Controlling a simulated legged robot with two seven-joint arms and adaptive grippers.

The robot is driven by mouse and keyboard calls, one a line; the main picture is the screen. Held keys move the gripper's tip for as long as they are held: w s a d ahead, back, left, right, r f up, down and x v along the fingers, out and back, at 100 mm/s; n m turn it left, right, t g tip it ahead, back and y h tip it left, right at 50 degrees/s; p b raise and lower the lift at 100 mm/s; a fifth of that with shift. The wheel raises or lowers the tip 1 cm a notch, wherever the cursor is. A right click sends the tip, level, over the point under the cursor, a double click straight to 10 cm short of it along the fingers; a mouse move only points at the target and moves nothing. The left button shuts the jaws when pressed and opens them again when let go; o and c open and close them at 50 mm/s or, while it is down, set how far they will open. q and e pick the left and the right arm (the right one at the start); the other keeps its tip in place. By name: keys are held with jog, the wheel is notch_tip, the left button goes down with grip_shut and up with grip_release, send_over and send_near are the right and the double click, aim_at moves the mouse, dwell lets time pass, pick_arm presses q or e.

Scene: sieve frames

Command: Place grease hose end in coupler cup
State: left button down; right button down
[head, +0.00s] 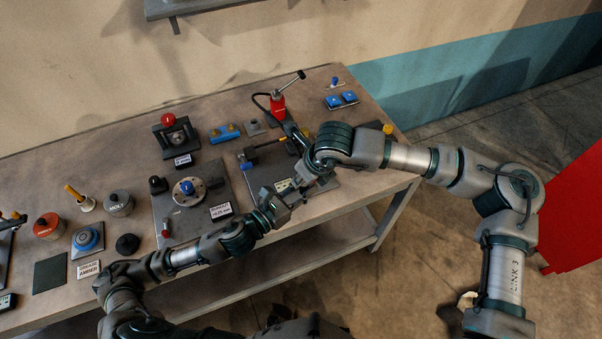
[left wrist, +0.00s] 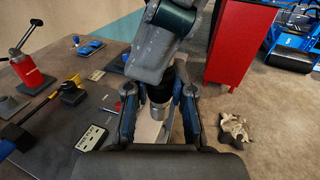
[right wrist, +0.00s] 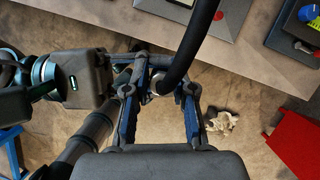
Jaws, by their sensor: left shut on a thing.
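My left gripper (head: 284,205) and right gripper (head: 308,178) meet close together above the table's front edge. In the left wrist view, my left gripper (left wrist: 158,112) is shut on a dark cylinder with a bright metal collar (left wrist: 158,108); whether this is the hose end or the cup I cannot tell. In the right wrist view, a thick black hose (right wrist: 200,35) runs down to between the fingers of my right gripper (right wrist: 158,90). Its grip on the hose is unclear. The red grease pump (head: 278,105) stands at the back of the table. No coupler cup is clearly identifiable.
The wooden table (head: 225,100) carries a grey plate with a blue-knobbed disc (head: 188,188), a red-knobbed fixture (head: 170,122), blue blocks (head: 341,99) and a grey pot (head: 119,203). A red cabinet (head: 578,215) stands at the right. Open floor lies between.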

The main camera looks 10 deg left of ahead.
pick_arm(q)
jog(key=c, duration=0.9)
grip_release()
jog(key=shift+s+d+r, duration=0.2)
jog(key=shift+a, duration=0.1)
